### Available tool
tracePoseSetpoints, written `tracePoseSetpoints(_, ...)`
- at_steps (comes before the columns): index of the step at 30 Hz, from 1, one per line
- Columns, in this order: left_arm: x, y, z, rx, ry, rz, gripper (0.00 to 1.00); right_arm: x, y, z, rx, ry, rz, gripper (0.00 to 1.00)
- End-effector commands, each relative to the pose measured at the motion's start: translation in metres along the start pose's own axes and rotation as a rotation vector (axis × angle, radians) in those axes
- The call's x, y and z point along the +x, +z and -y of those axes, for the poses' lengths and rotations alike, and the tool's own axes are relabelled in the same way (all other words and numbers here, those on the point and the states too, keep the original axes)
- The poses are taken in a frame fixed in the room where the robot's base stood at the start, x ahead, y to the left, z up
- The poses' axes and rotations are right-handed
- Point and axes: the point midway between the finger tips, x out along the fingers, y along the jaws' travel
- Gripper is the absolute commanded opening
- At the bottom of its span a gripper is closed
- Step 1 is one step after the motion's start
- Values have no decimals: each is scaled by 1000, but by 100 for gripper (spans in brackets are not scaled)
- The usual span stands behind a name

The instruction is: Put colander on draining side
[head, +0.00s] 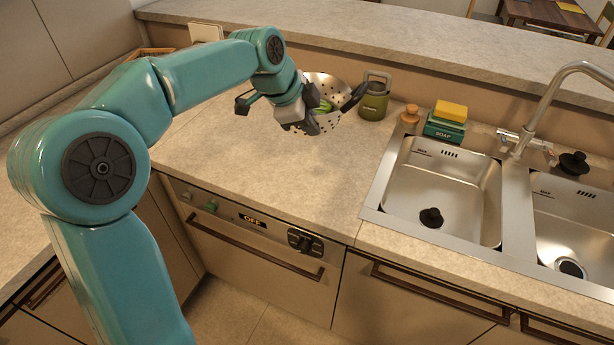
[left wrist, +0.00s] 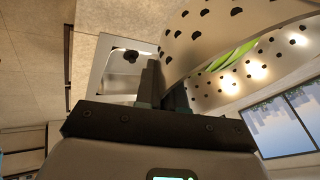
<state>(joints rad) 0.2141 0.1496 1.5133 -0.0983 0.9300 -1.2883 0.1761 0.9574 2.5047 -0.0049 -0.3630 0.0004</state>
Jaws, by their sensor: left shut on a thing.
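The colander (head: 338,88) is a metal bowl with round holes, held above the counter at the back left of the sinks. Something green (head: 325,106) lies inside it. My left gripper (head: 313,122) is shut on the colander's near wall. In the left wrist view, the perforated wall (left wrist: 205,32) rises from between the dark fingers (left wrist: 165,85), and the green contents (left wrist: 232,57) show behind it. The steel sink has a left basin (head: 425,190) with a black plug and a right basin (head: 565,225) with an open strainer drain. My right gripper is out of view.
A green canister (head: 374,98) stands just right of the colander. A wooden-topped item (head: 410,114), a soap box (head: 443,131) with a yellow sponge (head: 451,110), and the tap (head: 540,100) line the sink's back. The counter (head: 270,185) left of the sink is clear.

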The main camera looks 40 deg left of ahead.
Motion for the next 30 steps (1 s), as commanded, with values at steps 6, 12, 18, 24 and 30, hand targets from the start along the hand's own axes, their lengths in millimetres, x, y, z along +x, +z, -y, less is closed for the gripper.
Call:
tracePoseSetpoints(6,57,25,-24,-3,4,1,0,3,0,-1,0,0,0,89)
tracePoseSetpoints(12,93,42,-40,-1,0,1,0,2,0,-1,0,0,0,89)
tracePoseSetpoints(18,111,50,-46,0,0,1,0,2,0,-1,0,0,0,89)
tracePoseSetpoints(24,137,61,-57,-1,0,0,0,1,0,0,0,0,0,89)
tracePoseSetpoints(30,139,62,-58,1,-3,0,0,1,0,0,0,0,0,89)
